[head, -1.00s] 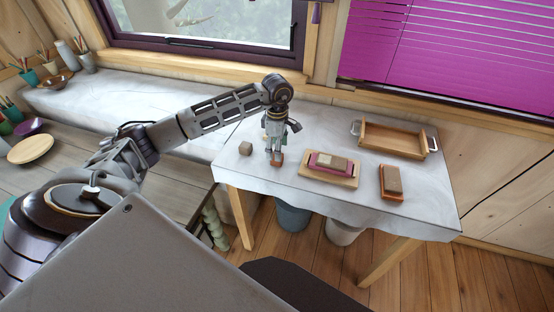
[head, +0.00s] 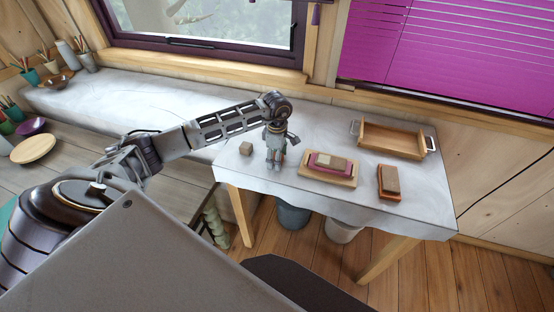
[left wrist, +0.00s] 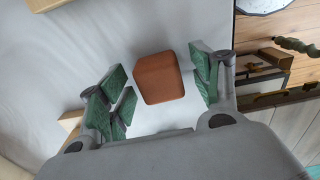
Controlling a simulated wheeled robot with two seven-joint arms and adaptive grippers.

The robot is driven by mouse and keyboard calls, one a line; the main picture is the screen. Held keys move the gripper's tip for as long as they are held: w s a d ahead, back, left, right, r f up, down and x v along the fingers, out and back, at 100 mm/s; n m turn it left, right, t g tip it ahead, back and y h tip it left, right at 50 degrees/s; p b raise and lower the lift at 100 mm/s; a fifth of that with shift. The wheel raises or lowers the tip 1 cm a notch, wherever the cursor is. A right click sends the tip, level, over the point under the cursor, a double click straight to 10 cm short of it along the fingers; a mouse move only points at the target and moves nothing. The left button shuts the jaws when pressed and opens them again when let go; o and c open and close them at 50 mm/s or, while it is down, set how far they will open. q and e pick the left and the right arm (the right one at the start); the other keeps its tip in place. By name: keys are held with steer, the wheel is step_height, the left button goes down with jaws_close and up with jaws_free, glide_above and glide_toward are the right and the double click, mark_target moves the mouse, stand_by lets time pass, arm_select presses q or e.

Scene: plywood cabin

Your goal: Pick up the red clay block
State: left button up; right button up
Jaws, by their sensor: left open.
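The red clay block (left wrist: 158,77) shows in the left wrist view as a reddish-brown block on the pale cloth-like tabletop. My left gripper (left wrist: 160,84) is open, with green-padded fingers on both sides of the block; a gap shows on each side. In the head view my left gripper (head: 275,164) points down at the table near its front edge and hides the block. My right gripper is not in view.
A small grey-brown cube (head: 246,148) stands left of the gripper. To the right are a wooden board (head: 316,177) with a magenta piece and a pale block, an orange-and-brown block (head: 389,182), and a wooden tray (head: 394,152) behind.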

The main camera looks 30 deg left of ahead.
arm_select(q)
steer(key=c, duration=1.2)
steer(key=shift+r, duration=0.15)
steer(key=shift+r+b, duration=1)
steer(key=shift+r, duration=3.9)
